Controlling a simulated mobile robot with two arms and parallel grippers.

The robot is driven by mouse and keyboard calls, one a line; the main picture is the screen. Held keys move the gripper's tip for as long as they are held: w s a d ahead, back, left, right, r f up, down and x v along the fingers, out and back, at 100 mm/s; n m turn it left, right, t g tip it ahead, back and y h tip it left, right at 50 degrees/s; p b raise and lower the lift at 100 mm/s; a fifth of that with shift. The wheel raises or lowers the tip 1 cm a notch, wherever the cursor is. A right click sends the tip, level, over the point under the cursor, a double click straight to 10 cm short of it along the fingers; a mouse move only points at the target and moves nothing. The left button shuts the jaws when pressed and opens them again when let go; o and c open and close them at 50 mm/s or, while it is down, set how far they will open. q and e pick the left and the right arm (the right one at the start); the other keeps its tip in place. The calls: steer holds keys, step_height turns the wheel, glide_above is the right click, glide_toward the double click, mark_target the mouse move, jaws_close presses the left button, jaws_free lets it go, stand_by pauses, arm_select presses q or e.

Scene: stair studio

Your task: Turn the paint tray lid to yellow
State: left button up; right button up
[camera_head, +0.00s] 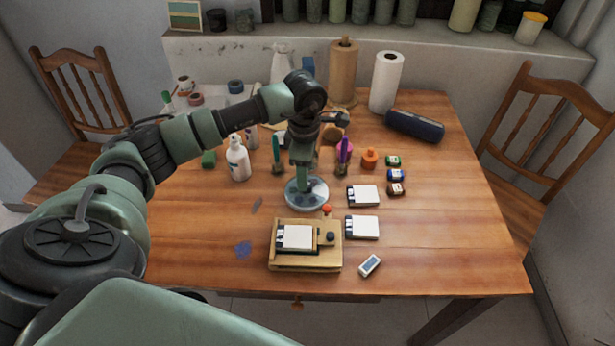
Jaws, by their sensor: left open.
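A round, pale blue, see-through disc (318,196), which looks like the paint tray with its lid, lies on the table behind a wooden box. Its colour sections are too small to make out. My left gripper (303,187) points straight down over the disc, with its tips at or just above it. I cannot tell whether they touch it. The gripper is open, though its fingers are seen nearly edge-on, and it hides part of the disc. My right gripper is not in view.
White-topped pads (364,196) and small jars (396,189) are to the right. A green (276,148) and a purple upright item (344,150) flank the gripper.

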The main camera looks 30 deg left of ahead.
arm_select(q)
step_height(320, 180, down, 4)
steer(key=shift+w+r, duration=0.15)
steer(key=shift+r, duration=0.1)
steer(key=shift+f, duration=0.2)
jaws_close()
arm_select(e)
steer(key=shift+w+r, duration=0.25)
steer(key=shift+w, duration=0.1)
